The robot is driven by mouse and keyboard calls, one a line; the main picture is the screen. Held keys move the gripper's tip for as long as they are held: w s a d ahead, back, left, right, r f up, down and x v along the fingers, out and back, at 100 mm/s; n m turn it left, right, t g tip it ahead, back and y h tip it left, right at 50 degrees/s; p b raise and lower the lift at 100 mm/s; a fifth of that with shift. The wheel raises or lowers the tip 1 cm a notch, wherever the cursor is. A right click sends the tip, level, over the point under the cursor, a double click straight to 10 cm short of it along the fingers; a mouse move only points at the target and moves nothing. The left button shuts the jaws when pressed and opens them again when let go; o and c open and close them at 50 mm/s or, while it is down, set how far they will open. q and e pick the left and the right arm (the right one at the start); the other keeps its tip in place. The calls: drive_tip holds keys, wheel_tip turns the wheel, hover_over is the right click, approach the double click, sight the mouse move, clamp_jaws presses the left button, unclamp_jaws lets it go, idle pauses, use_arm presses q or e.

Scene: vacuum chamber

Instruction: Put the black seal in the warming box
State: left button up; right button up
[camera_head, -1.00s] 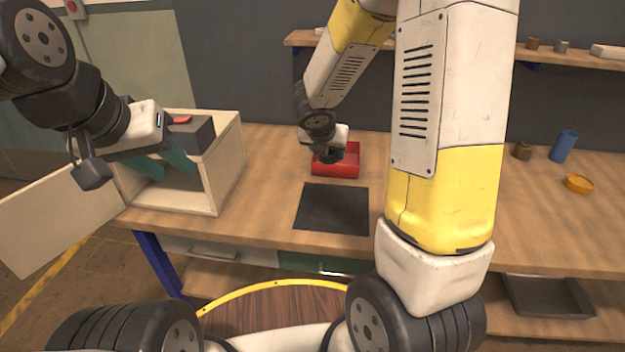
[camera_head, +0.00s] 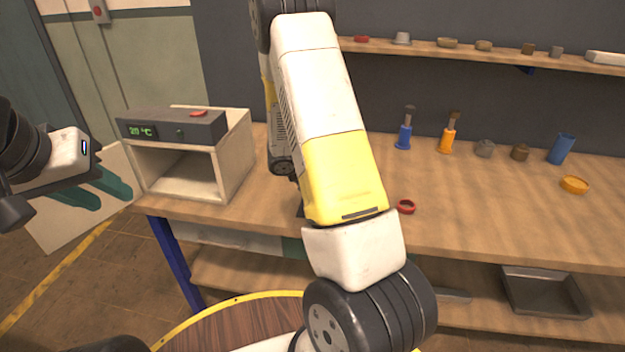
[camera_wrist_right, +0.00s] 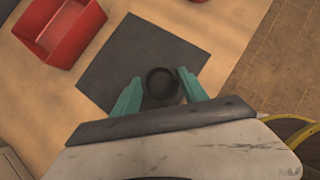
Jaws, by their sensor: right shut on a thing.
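The warming box (camera_head: 239,160) stands at the left end of the bench. It is a pale box with a dark control unit (camera_head: 172,129) on top reading 20 °C. Its front is open, its door (camera_head: 62,232) is swung out to the left, and its inside looks empty. My left gripper (camera_head: 108,196) is left of the box, in front of the door, with its teal fingers apart and empty. In the right wrist view, my right gripper (camera_wrist_right: 160,77) is shut on the black seal (camera_wrist_right: 161,91), a dark ring. The head view hides both behind my right arm.
In the right wrist view, a black mat (camera_wrist_right: 135,52) and a red tray (camera_wrist_right: 62,30) lie below the gripper. A red ring (camera_head: 406,207), blue tool (camera_head: 404,137), orange tool (camera_head: 447,143), blue cup (camera_head: 562,149) and orange dish (camera_head: 575,184) stand on the bench's right.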

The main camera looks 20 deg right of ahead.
drive_tip(key=w+d, duration=0.2)
drive_tip(key=w, duration=0.1)
drive_tip(key=w+d, duration=0.1)
drive_tip(key=w, duration=0.1)
drive_tip(key=shift+w+d+f, duration=0.15)
drive_tip(key=shift+w+f, duration=0.1)
drive_tip(key=shift+f, duration=0.05)
drive_tip(key=shift+w+d+f, duration=0.1)
drive_tip(key=shift+w+f, duration=0.05)
drive_tip(key=shift+f, duration=0.75)
drive_tip(key=shift+w+d+f, duration=0.1)
drive_tip(key=shift+f, duration=0.75)
drive_tip(key=o, duration=1.4)
drive_tip(key=shift+f, duration=0.15)
drive_tip(key=shift+o, duration=0.2)
